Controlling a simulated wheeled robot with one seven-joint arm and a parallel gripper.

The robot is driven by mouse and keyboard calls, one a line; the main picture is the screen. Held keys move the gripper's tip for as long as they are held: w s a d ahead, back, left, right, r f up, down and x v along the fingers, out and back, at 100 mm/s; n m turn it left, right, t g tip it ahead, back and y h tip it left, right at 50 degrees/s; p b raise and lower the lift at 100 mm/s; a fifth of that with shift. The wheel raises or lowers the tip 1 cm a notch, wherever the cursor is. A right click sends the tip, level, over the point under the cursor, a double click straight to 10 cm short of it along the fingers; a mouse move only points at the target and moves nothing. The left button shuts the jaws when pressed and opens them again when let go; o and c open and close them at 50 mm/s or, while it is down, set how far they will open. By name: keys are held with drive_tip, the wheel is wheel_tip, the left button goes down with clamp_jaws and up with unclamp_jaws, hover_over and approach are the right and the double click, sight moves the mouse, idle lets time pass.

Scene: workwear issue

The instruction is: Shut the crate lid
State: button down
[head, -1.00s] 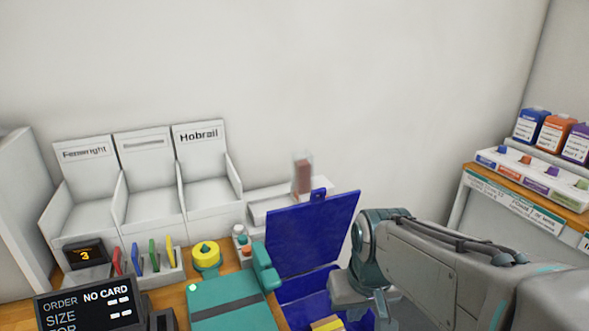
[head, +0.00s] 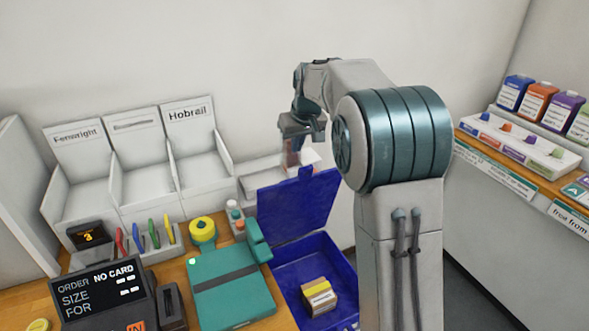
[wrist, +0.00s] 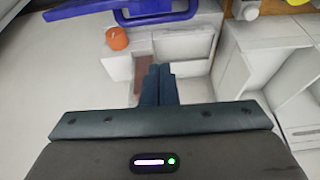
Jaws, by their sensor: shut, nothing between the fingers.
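The blue crate (head: 335,265) stands open at the right end of the counter. Its blue lid (head: 290,210) is raised, leaning up from the crate's back edge, with a small tab on top. A small box with a yellow stripe (head: 319,297) lies inside the crate. My gripper (head: 292,143) is above and behind the lid's top edge, apart from it as far as I can tell. In the wrist view my gripper's fingers (wrist: 158,72) are together and empty. A blue edge, apparently the lid (wrist: 160,17), crosses the top of that view.
A brownish block (head: 292,158) stands by a white tray (head: 262,176) just behind the lid. A teal case (head: 232,298) lies left of the crate. White bins (head: 200,170) stand at the back left. My arm hides the space right of the crate.

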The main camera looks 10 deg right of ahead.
drive_tip(key=s+d+p+x, duration=0.1)
drive_tip(key=p+x, duration=0.2)
drive_tip(key=x, duration=0.6)
drive_tip(key=shift+a+f, duration=0.25)
drive_tip(key=shift+f, duration=0.45)
drive_tip(key=shift+s+d+f, duration=0.1)
drive_tip(key=shift+s, duration=0.05)
